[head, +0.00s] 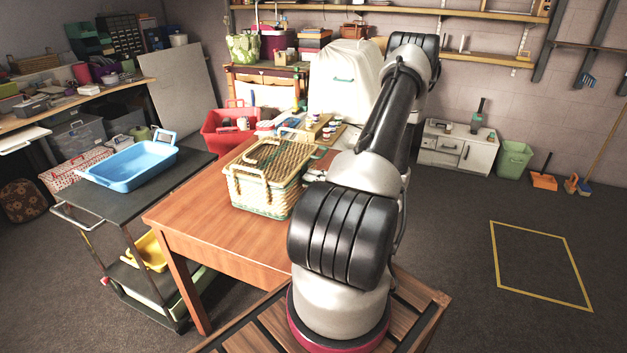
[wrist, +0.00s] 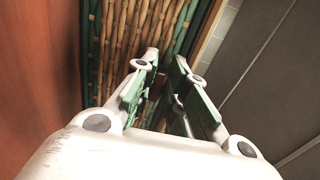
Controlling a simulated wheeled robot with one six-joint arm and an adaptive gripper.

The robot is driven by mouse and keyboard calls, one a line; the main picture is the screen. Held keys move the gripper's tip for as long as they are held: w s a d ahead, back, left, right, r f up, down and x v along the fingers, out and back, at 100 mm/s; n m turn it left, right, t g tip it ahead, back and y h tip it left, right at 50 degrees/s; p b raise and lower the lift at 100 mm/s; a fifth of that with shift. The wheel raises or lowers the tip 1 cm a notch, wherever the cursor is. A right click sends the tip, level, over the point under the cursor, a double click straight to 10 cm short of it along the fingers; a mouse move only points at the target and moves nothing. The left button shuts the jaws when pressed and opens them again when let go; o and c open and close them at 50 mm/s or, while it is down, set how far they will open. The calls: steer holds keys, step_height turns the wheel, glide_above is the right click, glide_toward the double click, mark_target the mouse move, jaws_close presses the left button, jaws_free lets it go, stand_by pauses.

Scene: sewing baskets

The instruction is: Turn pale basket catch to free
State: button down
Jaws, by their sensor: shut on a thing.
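The pale basket (head: 262,197), woven with green bands and a slatted brown lid, stands on the wooden table in the head view. Its brown and green slats (wrist: 120,40) fill the upper middle of the wrist view. My gripper (wrist: 166,66) has its fingers against the basket there, closed on a small part, which I take to be the catch. The catch is mostly hidden between the fingers, so its turn cannot be read. In the head view my arm covers the basket's right side and most of the gripper.
The wooden table (head: 185,212) has bare top left of the basket. A red basket (head: 226,140) and small jars stand behind it. Open floor lies at right, with a yellow outline (head: 497,262).

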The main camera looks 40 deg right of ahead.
stand_by(0.3)
steer(key=c, duration=1.4)
jaws_free()
steer(key=shift+c, duration=0.2)
steer(key=v, duration=1.2)
steer(key=shift+f, duration=0.1)
